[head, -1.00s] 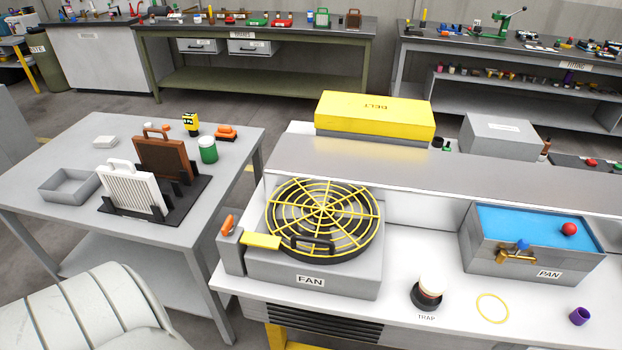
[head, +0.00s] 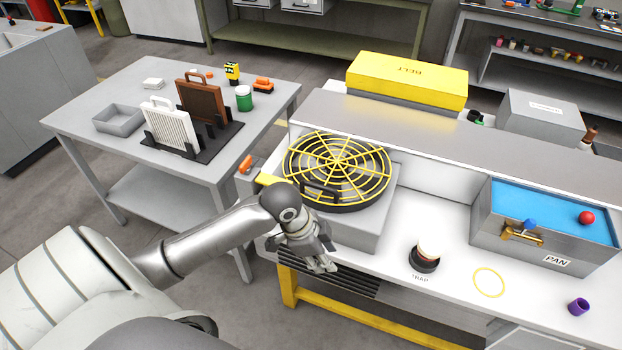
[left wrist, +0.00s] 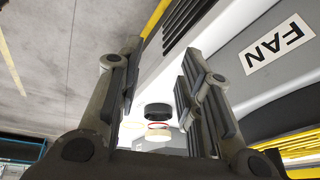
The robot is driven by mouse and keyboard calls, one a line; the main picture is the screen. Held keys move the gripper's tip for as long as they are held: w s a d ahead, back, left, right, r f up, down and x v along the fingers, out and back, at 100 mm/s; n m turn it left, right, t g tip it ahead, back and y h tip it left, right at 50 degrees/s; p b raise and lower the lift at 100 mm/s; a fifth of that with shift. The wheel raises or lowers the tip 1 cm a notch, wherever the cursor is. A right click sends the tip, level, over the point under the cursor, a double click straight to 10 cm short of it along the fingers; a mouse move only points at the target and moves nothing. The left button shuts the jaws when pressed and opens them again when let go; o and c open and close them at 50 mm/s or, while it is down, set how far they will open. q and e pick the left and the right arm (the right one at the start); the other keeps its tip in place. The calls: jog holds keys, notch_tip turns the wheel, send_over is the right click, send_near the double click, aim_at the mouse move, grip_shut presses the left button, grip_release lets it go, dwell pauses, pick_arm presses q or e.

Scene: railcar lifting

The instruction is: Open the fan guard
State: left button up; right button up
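The fan guard (head: 337,163) is a round yellow wire grille with a black handle (head: 320,192) at its near side. It lies flat over the fan on a grey box (head: 365,222). A yellow latch piece (head: 267,179) shows at its left, partly covered by my arm. My left gripper (head: 322,264) is in front of the box, pointing downward and touching nothing that I can see. In the left wrist view its fingers (left wrist: 155,85) are spread apart and empty, with the FAN label (left wrist: 277,45) at the right. My right gripper is not in view.
An orange-handled lever (head: 246,164) stands left of the fan. The black trap cup (head: 424,260), a yellow ring (head: 489,282) and the grey pan (head: 500,237) are to the right. A side table (head: 75,120) with filter panels is at left.

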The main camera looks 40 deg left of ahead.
aim_at(317, 185)
pick_arm(q)
jog(key=w+a+r+m, duration=0.2)
jog(key=w+a+r, duration=0.2)
jog(key=a+r, duration=0.45)
jog(key=w+a+r+m, duration=0.25)
jog(key=a+r, duration=0.25)
jog(key=r, duration=0.7)
jog(key=shift+h, duration=0.4)
jog(key=x, duration=0.3)
jog(key=p+x, duration=0.1)
jog(key=x, duration=0.3)
jog(key=p+x, duration=0.1)
jog(key=x, duration=0.3)
jog(key=shift+w+d, duration=0.1)
jog(key=shift+w, duration=0.25)
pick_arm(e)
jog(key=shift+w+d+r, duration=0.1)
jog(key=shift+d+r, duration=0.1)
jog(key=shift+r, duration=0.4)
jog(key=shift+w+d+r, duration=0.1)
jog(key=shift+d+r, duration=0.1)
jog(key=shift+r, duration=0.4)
pick_arm(q)
jog(key=shift+c, duration=0.2)
grip_shut()
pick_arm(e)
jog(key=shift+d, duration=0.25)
